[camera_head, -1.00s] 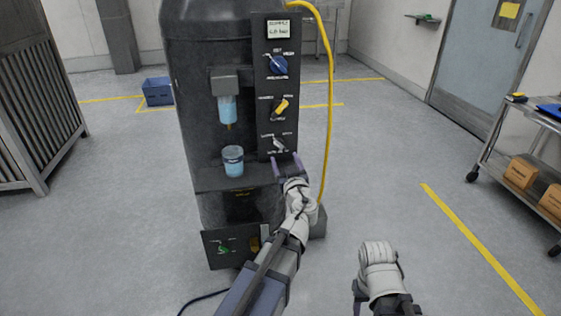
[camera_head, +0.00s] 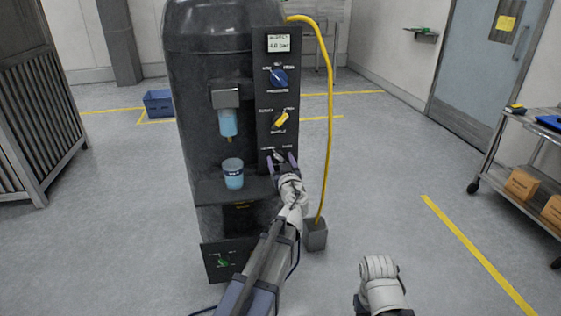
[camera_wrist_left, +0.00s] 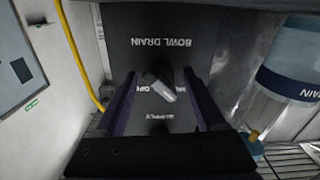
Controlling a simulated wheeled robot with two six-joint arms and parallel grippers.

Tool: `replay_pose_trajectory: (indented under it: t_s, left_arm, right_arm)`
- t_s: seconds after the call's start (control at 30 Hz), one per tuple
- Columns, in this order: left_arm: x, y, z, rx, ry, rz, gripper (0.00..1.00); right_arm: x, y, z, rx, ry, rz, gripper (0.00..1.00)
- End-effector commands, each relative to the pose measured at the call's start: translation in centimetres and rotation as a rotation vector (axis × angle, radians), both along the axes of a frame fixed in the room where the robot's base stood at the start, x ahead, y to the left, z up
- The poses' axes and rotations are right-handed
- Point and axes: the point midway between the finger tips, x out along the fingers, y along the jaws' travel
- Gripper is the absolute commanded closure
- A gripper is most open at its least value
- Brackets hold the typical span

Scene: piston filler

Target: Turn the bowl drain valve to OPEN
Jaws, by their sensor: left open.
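The bowl drain valve (camera_head: 278,157) is the lowest knob on the machine's dark control panel. In the left wrist view it shows as a dark hub with a short pale lever (camera_wrist_left: 163,88) slanting toward the lower right, under an upside-down BOWL DRAIN label (camera_wrist_left: 161,42). My left gripper (camera_head: 282,160) is open in front of the valve. Its two fingers stand on either side of the lever, with visible gaps. Whether they reach the panel is unclear. The smaller label beside the lever is partly hidden by the fingers. My right gripper's fingers do not show, only part of that arm.
A blue selector (camera_head: 279,78) and a yellow selector (camera_head: 282,119) sit above the valve. A blue-filled cup (camera_head: 233,174) stands on the ledge left of the panel. A yellow hose (camera_head: 331,110) hangs at the right.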

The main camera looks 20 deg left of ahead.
Motion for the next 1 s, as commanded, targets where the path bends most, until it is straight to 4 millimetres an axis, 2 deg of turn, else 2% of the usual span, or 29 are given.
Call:
replay_pose_trajectory:
  t_s: [0.17,0.8,1.0]
  left_arm:
    - [-0.05,0.0,0.0,0.0,0.0,0.0,0.29]
    - [-0.09,0.0,-0.02,0.0,0.0,0.001,0.99]
    - [-0.08,0.0,-0.03,0.001,0.001,0.001,1.0]
  right_arm:
    - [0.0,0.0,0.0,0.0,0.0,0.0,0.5]
    - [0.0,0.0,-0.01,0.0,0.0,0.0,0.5]
    - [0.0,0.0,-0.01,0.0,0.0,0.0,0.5]
